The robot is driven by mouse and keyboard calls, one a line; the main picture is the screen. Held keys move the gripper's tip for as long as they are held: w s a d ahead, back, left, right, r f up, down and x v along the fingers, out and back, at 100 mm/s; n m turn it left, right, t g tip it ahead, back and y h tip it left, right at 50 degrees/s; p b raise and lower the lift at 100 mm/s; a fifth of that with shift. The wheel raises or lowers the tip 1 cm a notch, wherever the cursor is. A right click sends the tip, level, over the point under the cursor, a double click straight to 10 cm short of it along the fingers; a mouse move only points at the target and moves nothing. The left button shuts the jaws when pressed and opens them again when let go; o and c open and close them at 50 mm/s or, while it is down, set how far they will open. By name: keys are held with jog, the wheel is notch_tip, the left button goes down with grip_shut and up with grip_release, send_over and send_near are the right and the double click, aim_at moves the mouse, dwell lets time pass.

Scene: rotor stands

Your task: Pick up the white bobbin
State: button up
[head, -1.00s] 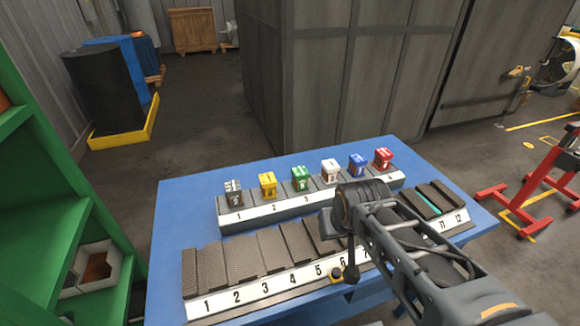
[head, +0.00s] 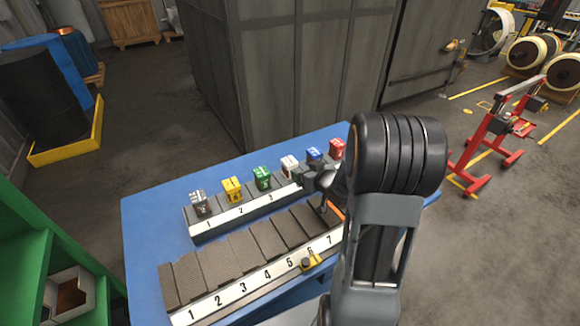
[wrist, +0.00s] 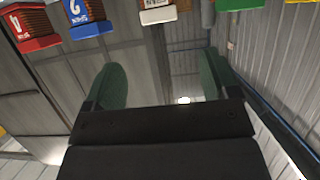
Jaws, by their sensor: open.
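The white bobbin (head: 290,166) stands on the back numbered rack of the blue table, between the green bobbin (head: 263,179) and the blue bobbin (head: 314,156). My gripper (head: 308,178) is close in front of it and partly hidden by my arm. In the wrist view, the white bobbin (wrist: 158,14) is at the top edge, cut off by the frame. My gripper's two green fingers (wrist: 160,78) are spread apart with nothing between them. The white bobbin lies beyond the fingertips, about midway between them sideways.
A red bobbin (head: 337,150), a yellow bobbin (head: 231,190) and a dark grey bobbin (head: 198,204) share the row. The front numbered rack (head: 240,284) has dark sloped slots. My arm hides the table's right side. A red stand (head: 478,160) is at right.

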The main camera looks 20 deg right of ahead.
aim_at(289, 160)
jog(key=x, duration=0.7)
jog(key=shift+p, duration=0.35)
jog(key=shift+w+p, duration=0.35)
jog(key=shift+w, duration=0.05)
jog(key=shift+p+x, duration=0.8)
jog(key=shift+x, duration=1.4)
jog(key=c, duration=1)
jog(key=shift+c, duration=0.8)
jog(key=shift+r, duration=0.15)
